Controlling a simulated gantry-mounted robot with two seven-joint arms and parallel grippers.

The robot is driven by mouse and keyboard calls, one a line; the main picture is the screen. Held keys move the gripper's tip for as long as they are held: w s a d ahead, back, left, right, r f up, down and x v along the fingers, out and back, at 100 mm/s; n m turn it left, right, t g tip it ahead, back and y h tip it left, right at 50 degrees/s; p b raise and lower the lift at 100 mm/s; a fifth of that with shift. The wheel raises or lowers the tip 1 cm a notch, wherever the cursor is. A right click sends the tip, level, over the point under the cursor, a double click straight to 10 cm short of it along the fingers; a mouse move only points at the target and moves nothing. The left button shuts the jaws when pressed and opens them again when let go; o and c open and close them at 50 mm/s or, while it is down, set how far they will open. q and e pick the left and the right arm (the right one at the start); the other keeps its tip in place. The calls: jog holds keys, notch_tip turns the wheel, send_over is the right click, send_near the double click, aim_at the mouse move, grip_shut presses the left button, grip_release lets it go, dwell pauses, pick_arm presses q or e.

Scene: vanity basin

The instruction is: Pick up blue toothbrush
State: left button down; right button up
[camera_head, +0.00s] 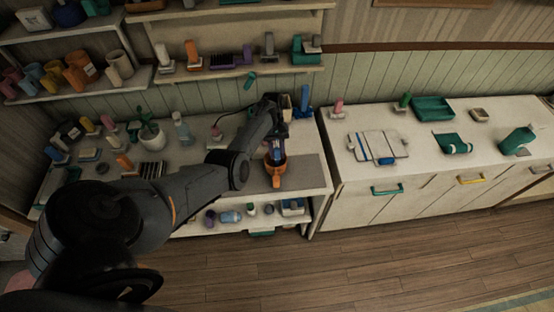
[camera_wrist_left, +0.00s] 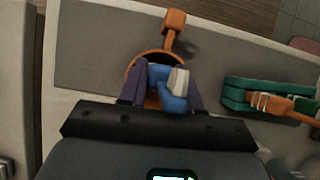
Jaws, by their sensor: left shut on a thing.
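My left gripper (camera_head: 277,152) points down over an orange cup (camera_head: 276,178) on the grey mat. In the left wrist view, the fingers of the left gripper (camera_wrist_left: 160,90) are shut on the blue toothbrush (camera_wrist_left: 172,101), with its white bristles (camera_wrist_left: 179,81) towards the camera. The orange cup (camera_wrist_left: 132,69) shows behind the fingers, its handle (camera_wrist_left: 174,24) pointing away. The toothbrush's lower part is hidden, and I cannot tell whether it is still inside the cup. My right gripper is not in view.
A teal holder (camera_wrist_left: 250,92) with an orange item stands right of the cup in the left wrist view. The grey mat (camera_head: 308,172) is bare right of the cup. A potted plant (camera_head: 152,137) and several small items crowd the counter's left. A shelf (camera_head: 240,69) runs behind.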

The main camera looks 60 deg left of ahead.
aim_at(277, 144)
pick_arm(q)
jog(key=shift+r+p, duration=1)
jog(key=shift+r, duration=0.15)
jog(key=shift+r+p, duration=0.9)
jog(key=shift+r, duration=0.2)
